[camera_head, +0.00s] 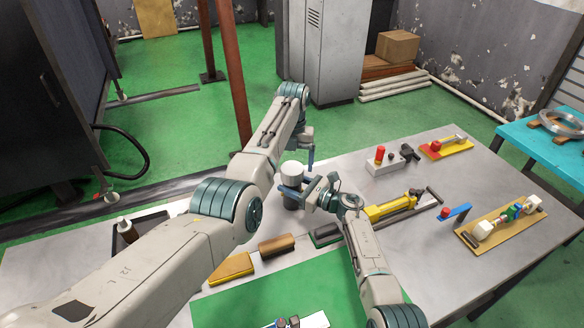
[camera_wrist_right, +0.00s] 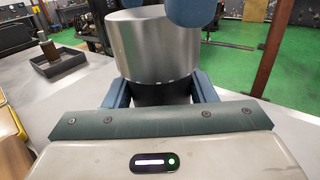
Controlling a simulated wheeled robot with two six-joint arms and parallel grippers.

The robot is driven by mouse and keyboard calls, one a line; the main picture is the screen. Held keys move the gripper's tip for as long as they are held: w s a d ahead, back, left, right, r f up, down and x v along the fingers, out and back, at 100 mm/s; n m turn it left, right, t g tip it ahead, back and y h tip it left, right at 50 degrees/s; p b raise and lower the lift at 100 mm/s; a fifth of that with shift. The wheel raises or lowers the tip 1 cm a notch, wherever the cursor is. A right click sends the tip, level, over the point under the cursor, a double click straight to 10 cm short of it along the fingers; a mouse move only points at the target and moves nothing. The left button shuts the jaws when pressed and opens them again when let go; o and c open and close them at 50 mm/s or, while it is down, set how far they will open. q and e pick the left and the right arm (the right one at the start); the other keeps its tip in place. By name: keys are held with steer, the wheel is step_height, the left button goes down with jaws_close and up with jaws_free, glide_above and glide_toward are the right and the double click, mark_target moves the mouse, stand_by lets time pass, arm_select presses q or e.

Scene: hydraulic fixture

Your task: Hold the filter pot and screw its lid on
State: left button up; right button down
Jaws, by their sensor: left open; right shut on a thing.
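The filter pot (camera_head: 291,201) is a dark cylinder standing upright near the table's back edge. Its lid (camera_head: 292,170) is a wide silver-white cap sitting upright on top; how far the threads engage cannot be told. My right gripper (camera_head: 291,189) is shut around the dark pot just below the lid. In the right wrist view its blue fingers flank the pot (camera_wrist_right: 160,93), under the brushed-metal lid (camera_wrist_right: 152,48). My left gripper (camera_head: 308,155) is open, with a blue finger pointing down beside the lid. Blue parts of it show at the top of the right wrist view, partly cut off.
A yellow cylinder (camera_head: 391,208) lies right of my right gripper. Brown (camera_head: 277,245) and yellow (camera_head: 232,268) blocks lie in front of the pot. Valve fixtures (camera_head: 500,226) sit on the right.

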arm_select(q)
steer(key=shift+r, duration=0.7)
steer(key=shift+c, duration=0.3)
